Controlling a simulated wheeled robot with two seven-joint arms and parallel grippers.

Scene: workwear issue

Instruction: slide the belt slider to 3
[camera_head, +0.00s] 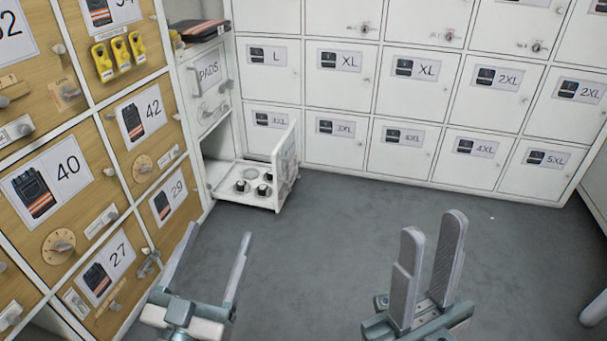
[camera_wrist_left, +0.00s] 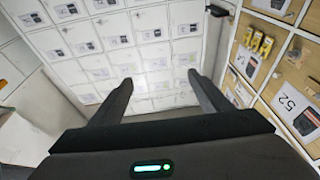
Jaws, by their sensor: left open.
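I cannot tell for sure which fitting is the belt slider. In the head view, small white slotted fittings sit on the wooden locker doors at left, one beside the 40 label (camera_head: 101,222) and one by the 27 door (camera_head: 75,302); their markings are too small to read. My left gripper (camera_head: 218,234) is open and empty, over the floor to the right of the wooden lockers and apart from them. In the left wrist view, nothing lies between its fingers (camera_wrist_left: 160,92). My right gripper (camera_head: 432,225) is over the open floor, its fingers apart and empty.
White size-labelled lockers (camera_head: 340,78) line the back. A round dial (camera_head: 59,246) is on the 40 door. The grey floor (camera_head: 340,220) is clear.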

